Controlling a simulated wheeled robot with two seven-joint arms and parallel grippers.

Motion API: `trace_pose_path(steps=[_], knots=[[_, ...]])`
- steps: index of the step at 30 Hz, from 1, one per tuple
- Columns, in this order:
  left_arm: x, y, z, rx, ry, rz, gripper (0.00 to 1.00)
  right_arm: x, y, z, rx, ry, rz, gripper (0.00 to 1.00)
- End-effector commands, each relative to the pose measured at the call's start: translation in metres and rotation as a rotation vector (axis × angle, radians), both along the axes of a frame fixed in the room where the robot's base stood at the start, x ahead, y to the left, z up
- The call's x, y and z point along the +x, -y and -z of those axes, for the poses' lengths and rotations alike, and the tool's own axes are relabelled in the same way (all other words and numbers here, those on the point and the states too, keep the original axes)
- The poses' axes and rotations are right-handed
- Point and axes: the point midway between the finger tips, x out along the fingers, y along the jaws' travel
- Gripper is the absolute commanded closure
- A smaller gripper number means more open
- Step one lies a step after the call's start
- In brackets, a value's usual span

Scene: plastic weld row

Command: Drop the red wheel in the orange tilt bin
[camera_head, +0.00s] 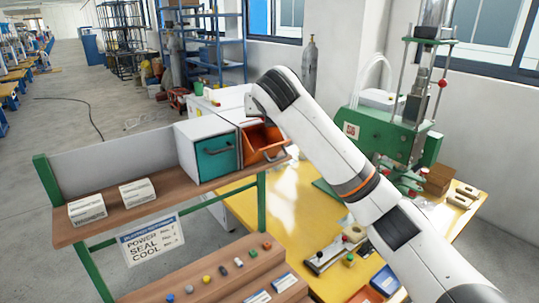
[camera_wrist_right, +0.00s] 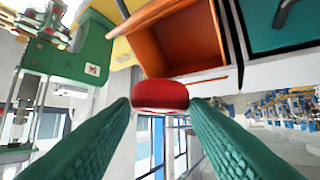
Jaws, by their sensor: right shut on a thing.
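The orange tilt bin (camera_head: 262,140) sits at the right end of the wooden shelf, tipped open with its inside showing. It also shows in the right wrist view (camera_wrist_right: 150,42), upside down, with its hollow facing the camera. The red wheel (camera_wrist_right: 160,95) is held between the green fingertips of my right gripper (camera_wrist_right: 160,104), which is shut on it. The wheel appears close to the bin's open mouth and outside it; the exact gap is unclear. In the head view my right arm hides the gripper and the wheel. My left gripper is in neither view.
A teal bin (camera_head: 216,156) stands shut beside the orange one. Two white boxes (camera_head: 138,192) lie farther left on the shelf (camera_head: 160,200). A green press (camera_head: 385,135) stands on the yellow table (camera_head: 290,215) to the right. Small coloured knobs sit on a lower wooden step (camera_head: 230,285).

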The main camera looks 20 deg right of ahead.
Motion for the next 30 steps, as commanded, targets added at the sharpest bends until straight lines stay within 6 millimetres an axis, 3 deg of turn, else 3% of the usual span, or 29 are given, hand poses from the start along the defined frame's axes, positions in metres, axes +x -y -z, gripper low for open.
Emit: trace_pose_path(steps=[5,6,10,20,23,30], knots=[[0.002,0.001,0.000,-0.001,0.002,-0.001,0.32,0.000,0.000,0.000,0.000,0.001,0.000,0.80],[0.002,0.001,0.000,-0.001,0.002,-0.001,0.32,0.000,0.000,0.000,0.000,0.001,0.000,0.51],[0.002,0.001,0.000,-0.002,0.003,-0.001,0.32,0.000,0.000,0.000,0.000,0.000,0.000,0.33],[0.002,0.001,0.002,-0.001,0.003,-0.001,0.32,-0.003,-0.001,-0.001,0.000,0.001,0.000,0.33],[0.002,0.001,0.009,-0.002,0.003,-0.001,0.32,-0.012,-0.003,-0.006,0.000,0.005,0.000,0.33],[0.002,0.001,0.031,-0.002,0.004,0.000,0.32,-0.055,-0.014,-0.028,-0.001,0.007,-0.002,0.33]])
